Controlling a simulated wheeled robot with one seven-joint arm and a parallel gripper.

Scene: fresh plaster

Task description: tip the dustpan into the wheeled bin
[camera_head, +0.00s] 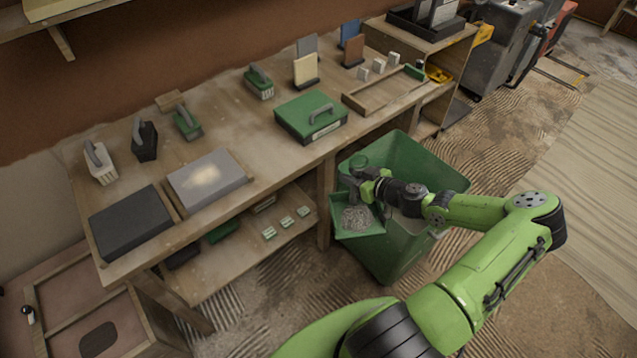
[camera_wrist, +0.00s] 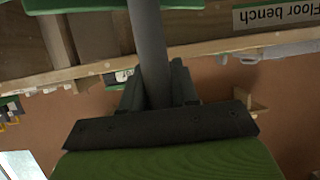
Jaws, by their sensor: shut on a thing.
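The green wheeled bin (camera_head: 403,255) stands open on the floor at the right front of the bench. My gripper (camera_head: 360,187) is over the bin's left part, shut on the dustpan's handle. The green dustpan (camera_head: 338,227) hangs below the gripper, overlapping the bin's left side in the head view. Grey debris (camera_head: 357,217) lies in the pan. In the wrist view the grey handle (camera_wrist: 149,50) runs between my dark fingers (camera_wrist: 158,92), with a green edge of the dustpan (camera_wrist: 85,10) at the top. Whether the pan touches the bin's rim is hidden.
A wooden bench (camera_head: 240,205) with sanding blocks, a green case (camera_head: 311,116) and grey and black boxes stands left of the bin. Its post is close to the bin. Grey machines (camera_head: 502,50) stand at the back right. The floor right of the bin is mostly clear.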

